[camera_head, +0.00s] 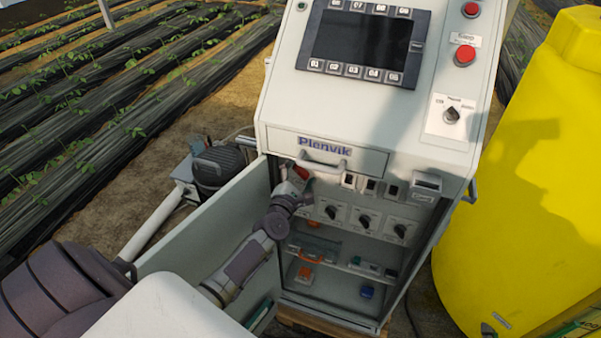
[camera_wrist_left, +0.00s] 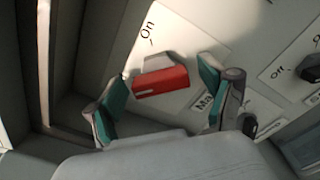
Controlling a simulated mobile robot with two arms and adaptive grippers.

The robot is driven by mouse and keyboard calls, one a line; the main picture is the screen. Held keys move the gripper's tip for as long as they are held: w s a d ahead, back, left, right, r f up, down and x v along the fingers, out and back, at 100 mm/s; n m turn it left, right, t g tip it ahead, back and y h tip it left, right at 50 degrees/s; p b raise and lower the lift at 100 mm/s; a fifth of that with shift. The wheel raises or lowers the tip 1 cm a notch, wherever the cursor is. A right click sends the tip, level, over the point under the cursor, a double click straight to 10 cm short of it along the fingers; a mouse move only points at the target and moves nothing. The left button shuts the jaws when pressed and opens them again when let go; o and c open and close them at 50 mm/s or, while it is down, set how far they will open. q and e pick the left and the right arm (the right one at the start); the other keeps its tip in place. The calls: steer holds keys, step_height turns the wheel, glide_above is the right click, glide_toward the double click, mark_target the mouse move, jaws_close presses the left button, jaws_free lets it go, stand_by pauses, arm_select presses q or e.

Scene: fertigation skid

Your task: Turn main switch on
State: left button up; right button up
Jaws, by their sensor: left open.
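The main switch has a red handle (camera_wrist_left: 160,82) on a grey base, on a white plate (camera_wrist_left: 190,38) marked "On" and, partly hidden, "Ma". In the head view the red handle (camera_head: 302,172) shows at the upper left inside the open cabinet. My left gripper (camera_head: 298,182) is at the switch. In the left wrist view my left gripper (camera_wrist_left: 164,108) is open, one finger on each side of the red handle. Small gaps show between fingers and handle; nothing is held. The handle lies across the picture, and "On" is above its left end. My right gripper is not in view.
The cabinet's open door (camera_head: 218,222) stands left of my left arm. A drawer-like panel with a handle (camera_head: 322,165) is just above the switch. Several smaller knobs (camera_head: 364,221) sit to its right. A yellow tank (camera_head: 530,190) stands on the right.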

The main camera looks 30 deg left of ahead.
arm_select(q)
steer(key=c, duration=1.2)
steer(key=shift+o, duration=0.2)
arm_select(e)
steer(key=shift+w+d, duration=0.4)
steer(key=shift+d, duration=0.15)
arm_select(q)
steer(key=shift+m, duration=0.4)
steer(key=m, duration=0.3)
steer(key=shift+d+m, duration=0.1)
steer(key=shift+m, duration=0.3)
steer(key=m+p, duration=0.1)
steer(key=m, duration=0.3)
steer(key=shift+f+m, duration=0.1)
steer(key=shift+m, duration=0.2)
steer(key=m, duration=0.4)
steer(key=shift+p, duration=0.3)
steer(key=m, duration=0.4)
steer(key=shift+f+m+p, duration=0.1)
steer(key=shift+m+p, duration=0.2)
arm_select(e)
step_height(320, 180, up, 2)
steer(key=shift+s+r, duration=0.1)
arm_select(q)
steer(key=shift+m, duration=0.3)
